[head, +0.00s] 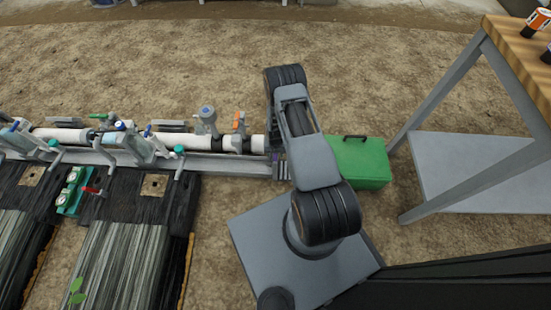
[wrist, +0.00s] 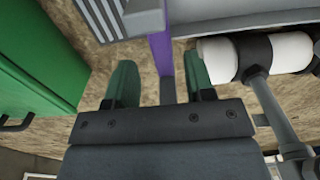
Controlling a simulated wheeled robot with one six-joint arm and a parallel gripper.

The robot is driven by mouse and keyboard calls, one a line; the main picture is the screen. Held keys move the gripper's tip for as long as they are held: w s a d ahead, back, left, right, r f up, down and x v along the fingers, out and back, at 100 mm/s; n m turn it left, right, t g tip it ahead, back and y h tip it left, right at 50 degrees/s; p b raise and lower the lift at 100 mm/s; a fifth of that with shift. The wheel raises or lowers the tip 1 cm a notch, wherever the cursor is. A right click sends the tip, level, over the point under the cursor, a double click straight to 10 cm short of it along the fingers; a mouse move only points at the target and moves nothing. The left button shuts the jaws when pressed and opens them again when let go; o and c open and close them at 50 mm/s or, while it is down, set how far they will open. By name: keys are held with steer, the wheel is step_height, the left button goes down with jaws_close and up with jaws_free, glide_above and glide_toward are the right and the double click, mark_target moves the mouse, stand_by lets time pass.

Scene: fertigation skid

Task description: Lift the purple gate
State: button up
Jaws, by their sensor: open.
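The purple gate shows in the wrist view as a narrow upright purple strip (wrist: 160,52) running down between my fingers. In the head view only a small purple patch (head: 274,157) shows at the right end of the white pipe, beside my arm. My gripper (wrist: 160,88) is open, with one green finger on each side of the strip. A gap shows on both sides, and I see no contact. The lower end of the strip is hidden behind the gripper body. My arm hides the gripper in the head view.
The white pipe (head: 180,140) with valves runs left from the gate. A green box (head: 360,162) stands close on the right and also fills the left of the wrist view (wrist: 40,60). A wooden-topped table (head: 525,50) with a grey lower shelf stands farther right.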

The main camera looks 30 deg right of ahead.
mark_target(275, 157)
steer(key=shift+f+b, duration=0.55)
steer(key=shift+f, duration=1.35)
steer(key=shift+c, duration=0.4)
jaws_close()
